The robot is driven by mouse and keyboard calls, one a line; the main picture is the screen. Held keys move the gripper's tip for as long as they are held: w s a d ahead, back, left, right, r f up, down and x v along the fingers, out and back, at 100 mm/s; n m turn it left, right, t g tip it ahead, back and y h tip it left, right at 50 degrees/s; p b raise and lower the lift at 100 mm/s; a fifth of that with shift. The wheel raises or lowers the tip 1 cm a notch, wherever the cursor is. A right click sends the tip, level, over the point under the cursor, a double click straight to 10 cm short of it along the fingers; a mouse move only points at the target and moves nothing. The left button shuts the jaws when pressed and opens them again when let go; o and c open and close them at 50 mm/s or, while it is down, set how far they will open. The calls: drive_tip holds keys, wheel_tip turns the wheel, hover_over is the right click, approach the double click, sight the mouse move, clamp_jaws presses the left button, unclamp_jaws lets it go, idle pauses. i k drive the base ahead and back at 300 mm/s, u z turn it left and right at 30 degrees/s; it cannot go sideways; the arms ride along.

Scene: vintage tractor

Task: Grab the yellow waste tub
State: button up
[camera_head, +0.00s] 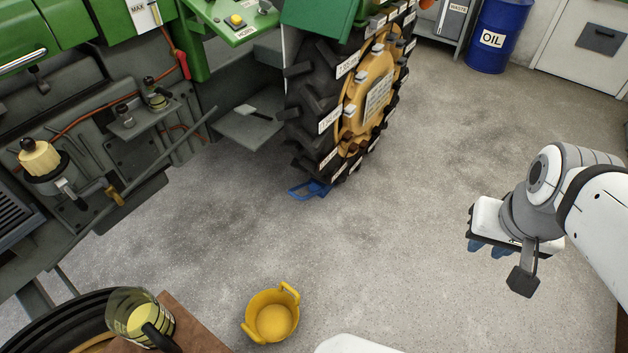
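The yellow waste tub (258,330) stands upright on the concrete floor at the bottom centre. It has two raised loop handles, one at its left and one at its upper right. I look down into it and it looks empty. My gripper (488,250) is at the right, well apart from the tub and above the floor. It points downward, and its blue fingertips are mostly hidden under the white gripper body. I see nothing held in it, but the finger gap is not clear.
The green tractor with its big rear tyre (312,92) fills the upper left. A blue chock (310,190) lies by the tyre. A jug (127,318) of yellow liquid stands on a brown surface (195,340) left of the tub. Floor between gripper and tub is clear.

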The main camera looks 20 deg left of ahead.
sight(272, 315)
drive_tip(key=u, duration=0.05)
drive_tip(key=i, duration=1.5)
drive_tip(key=u, duration=2.5)
